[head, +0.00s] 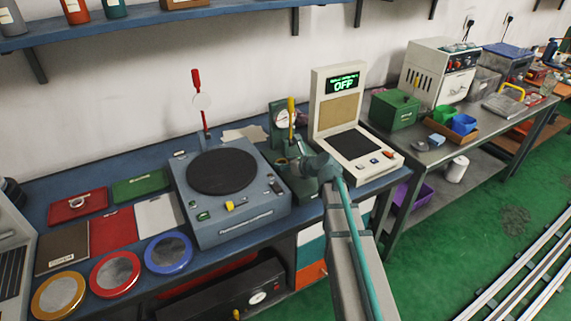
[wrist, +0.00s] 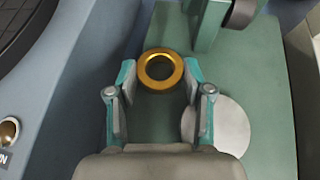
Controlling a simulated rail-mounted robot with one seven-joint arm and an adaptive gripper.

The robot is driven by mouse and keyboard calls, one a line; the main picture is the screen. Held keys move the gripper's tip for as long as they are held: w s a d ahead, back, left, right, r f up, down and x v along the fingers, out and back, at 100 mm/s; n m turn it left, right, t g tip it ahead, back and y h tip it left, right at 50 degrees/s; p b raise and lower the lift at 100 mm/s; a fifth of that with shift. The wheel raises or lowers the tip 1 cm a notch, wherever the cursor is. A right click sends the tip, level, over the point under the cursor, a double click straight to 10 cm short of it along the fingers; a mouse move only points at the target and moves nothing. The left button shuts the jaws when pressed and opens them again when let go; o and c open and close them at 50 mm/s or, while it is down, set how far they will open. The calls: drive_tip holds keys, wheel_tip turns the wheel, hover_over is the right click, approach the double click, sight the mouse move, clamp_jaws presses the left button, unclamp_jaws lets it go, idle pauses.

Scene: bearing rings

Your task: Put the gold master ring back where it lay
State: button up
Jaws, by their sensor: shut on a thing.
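The gold master ring (wrist: 160,86) is between the fingertips of my gripper (wrist: 160,74) in the wrist view, its hole facing the camera. My gripper is shut on it, over the green base plate (wrist: 265,110) of the gauge stand. I cannot tell whether the ring touches the plate. In the head view, my gripper (head: 318,167) is at the green gauge stand (head: 283,140) with its dial and yellow handle; the ring is hidden there. A pale round disc (wrist: 222,122) lies on the plate, beside the right finger.
Left of the stand is a blue machine with a dark round plate (head: 222,171). A console reading OFF (head: 345,112) stands right. Farther left lie red (head: 112,232), green (head: 140,186), brown (head: 62,248) and white (head: 158,215) mats, and yellow-, red- and blue-rimmed round dishes (head: 168,253).

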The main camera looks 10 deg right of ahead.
drive_tip(key=shift+f, duration=0.15)
drive_tip(key=o, duration=1.4)
drive_tip(key=shift+r, duration=0.2)
drive_tip(key=v, duration=1.2)
drive_tip(key=shift+b, duration=0.4)
drive_tip(key=shift+s, duration=0.1)
